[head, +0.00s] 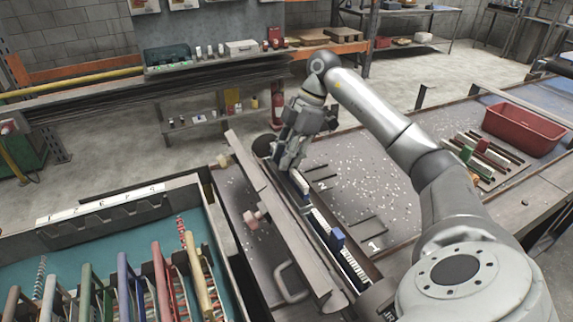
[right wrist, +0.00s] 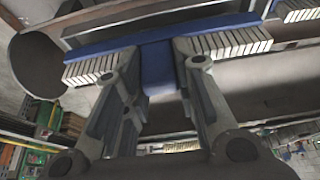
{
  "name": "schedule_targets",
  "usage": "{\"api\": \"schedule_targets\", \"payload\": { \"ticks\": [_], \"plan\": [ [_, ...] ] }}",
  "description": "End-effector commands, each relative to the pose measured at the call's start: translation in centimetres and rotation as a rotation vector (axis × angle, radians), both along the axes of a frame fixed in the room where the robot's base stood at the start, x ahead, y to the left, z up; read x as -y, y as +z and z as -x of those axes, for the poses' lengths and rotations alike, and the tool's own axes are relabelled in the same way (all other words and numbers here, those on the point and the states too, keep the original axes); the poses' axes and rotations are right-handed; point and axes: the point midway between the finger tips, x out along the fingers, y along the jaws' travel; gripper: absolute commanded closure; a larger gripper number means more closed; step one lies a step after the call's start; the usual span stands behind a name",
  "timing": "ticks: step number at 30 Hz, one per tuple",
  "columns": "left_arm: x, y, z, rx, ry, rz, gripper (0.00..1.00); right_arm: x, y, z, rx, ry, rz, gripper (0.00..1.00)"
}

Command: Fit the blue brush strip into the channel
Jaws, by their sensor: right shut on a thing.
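The blue brush strip (head: 322,226) is a long bar with white bristle blocks and an upright blue tab (head: 337,239). It runs along the dark channel (head: 372,268), beside a long grey rail (head: 270,205). My right gripper (head: 291,166) is at the strip's far end. In the right wrist view the gripper (right wrist: 157,65) has its fingers on either side of a blue tab of the strip (right wrist: 110,45), with white bristles to both sides. I cannot tell how deep the strip sits in the channel. My left gripper is out of view.
A tray (head: 45,232) with several coloured-handled tools stands at the left. A red bin (head: 524,128) and a rack of coloured strips (head: 484,160) are at the right. White bits are scattered on the bench (head: 375,180). A handle (head: 292,285) sticks out near the rail.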

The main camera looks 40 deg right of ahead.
Motion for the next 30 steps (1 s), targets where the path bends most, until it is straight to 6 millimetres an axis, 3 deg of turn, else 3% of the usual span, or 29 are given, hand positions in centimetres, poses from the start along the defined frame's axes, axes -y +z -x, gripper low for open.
{"api": "schedule_targets", "payload": {
  "ticks": [8, 20, 21, 25, 30],
  "plan": [
    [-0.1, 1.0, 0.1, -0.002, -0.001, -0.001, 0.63, -0.2, -3.0, -0.2, -0.003, 0.001, -0.001, 1.00],
    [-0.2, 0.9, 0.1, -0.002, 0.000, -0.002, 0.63, -0.1, -3.5, -0.2, 0.000, 0.001, 0.000, 1.00],
    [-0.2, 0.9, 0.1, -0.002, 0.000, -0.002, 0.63, -0.2, -3.5, -0.2, 0.000, 0.001, 0.000, 0.69],
    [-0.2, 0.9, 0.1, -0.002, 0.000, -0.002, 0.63, -0.1, -3.5, -0.2, 0.000, 0.001, 0.000, 0.52],
    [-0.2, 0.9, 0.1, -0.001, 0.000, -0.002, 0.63, -0.1, -3.5, -0.2, 0.000, 0.001, 0.000, 0.52]
  ]
}}
